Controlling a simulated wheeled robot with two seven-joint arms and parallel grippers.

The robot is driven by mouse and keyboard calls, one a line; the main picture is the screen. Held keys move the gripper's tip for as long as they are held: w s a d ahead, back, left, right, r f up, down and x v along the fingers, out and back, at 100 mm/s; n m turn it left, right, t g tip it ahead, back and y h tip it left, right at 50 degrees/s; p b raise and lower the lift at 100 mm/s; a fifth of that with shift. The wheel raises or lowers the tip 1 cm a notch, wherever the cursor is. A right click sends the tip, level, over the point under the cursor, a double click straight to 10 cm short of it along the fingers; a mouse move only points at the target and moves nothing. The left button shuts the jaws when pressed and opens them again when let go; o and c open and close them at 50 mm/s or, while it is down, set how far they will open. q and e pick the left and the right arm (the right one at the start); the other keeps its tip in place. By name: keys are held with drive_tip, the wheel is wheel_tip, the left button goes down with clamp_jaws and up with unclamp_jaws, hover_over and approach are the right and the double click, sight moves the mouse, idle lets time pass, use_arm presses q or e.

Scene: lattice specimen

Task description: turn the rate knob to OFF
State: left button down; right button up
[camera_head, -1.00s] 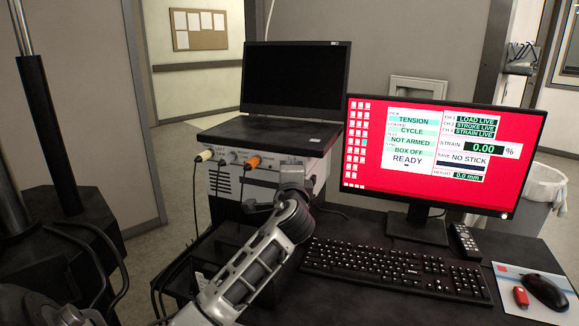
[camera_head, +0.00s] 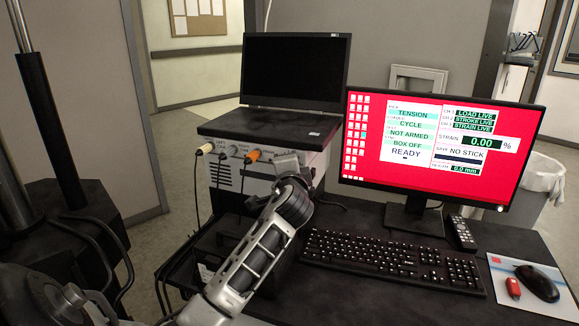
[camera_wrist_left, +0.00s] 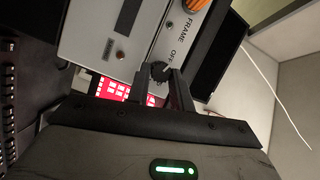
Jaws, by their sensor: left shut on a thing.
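The rate knob (camera_wrist_left: 160,71) looks like a small black knob on the light panel of the instrument box, beside the word OFF in the left wrist view. My left gripper (camera_wrist_left: 160,82) is shut on this knob, with a finger on each side. The knob's pointer is too small and covered to read. In the head view, the instrument box (camera_head: 228,176) stands under a laptop, and my left wrist hides its right part, the knob and the fingertips. My right gripper is not in view.
The laptop (camera_head: 293,72) sits on top. A monitor (camera_head: 440,150) shows READY, NOT ARMED and BOX OFF.

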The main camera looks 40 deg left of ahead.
use_arm(q)
drive_tip(key=c, duration=1.2)
unclamp_jaws()
drive_tip(key=shift+c, duration=0.2)
drive_tip(key=shift+s, duration=0.1)
drive_tip(key=b+v, duration=0.1)
drive_tip(key=v, duration=1.4)
drive_tip(key=shift+s+d, duration=0.25)
drive_tip(key=shift+s, duration=0.1)
